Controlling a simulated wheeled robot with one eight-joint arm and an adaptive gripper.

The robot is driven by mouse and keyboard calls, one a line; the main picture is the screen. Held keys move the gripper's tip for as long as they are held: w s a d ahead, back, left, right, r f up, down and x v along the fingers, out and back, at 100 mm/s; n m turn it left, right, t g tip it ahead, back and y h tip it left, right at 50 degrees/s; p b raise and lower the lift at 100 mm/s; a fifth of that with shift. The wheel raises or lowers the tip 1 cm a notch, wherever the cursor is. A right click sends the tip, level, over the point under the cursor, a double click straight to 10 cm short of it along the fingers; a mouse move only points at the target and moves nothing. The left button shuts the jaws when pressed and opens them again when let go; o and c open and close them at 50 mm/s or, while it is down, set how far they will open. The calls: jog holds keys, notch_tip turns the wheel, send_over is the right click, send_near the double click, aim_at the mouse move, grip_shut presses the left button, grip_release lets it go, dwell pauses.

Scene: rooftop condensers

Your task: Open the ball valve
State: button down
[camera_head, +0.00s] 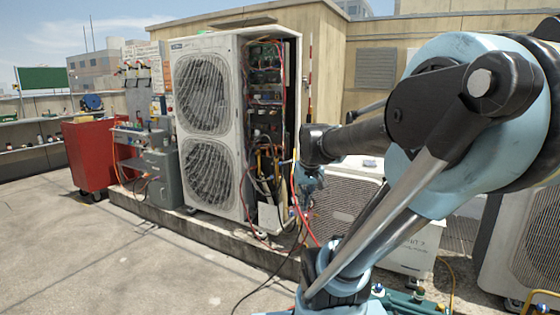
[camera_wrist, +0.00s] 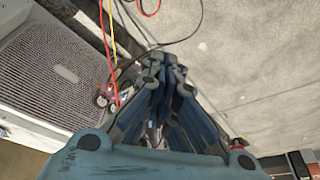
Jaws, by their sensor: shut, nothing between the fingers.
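My gripper (camera_wrist: 166,70) points away from the camera in the wrist view, with its fingers together and nothing held. In the head view, my gripper (camera_head: 309,184) is small and partly hidden by my arm, in front of the condenser units. I cannot make out the ball valve for certain in either view. A small red fitting with round parts (camera_wrist: 103,98) sits left of the fingers in the wrist view, where red and yellow hoses (camera_wrist: 111,50) run down. It is apart from the fingertips, and its details are too small to tell.
A tall condenser (camera_head: 205,130) stands with its wiring side open. A low white condenser (camera_head: 335,205) is behind my arm, and its grille (camera_wrist: 50,75) shows in the wrist view. A red cart (camera_head: 92,155) stands left. The concrete floor (camera_head: 120,255) at front left is clear.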

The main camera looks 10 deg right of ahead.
jog(key=w+r+t, duration=0.1)
jog(key=w+r, duration=0.2)
jog(key=w, duration=0.9)
jog(key=w+r+t, duration=0.1)
jog(key=w+r, duration=0.3)
jog(key=w, duration=0.8)
jog(key=w+r+t, duration=0.1)
jog(key=w+r, duration=0.2)
jog(key=w, duration=0.9)
jog(key=w+d+f+n+t+y, duration=0.1)
jog(key=w+f, duration=0.3)
jog(key=w, duration=1.3)
jog(key=w+f+t, duration=0.2)
jog(key=w+f, duration=0.2)
jog(key=w, duration=1.2)
jog(key=w+f, duration=0.4)
jog(key=f, duration=0.4)
jog(key=shift+w+a, duration=0.15)
jog(key=shift+a, duration=0.05)
jog(key=shift+a+f, duration=0.1)
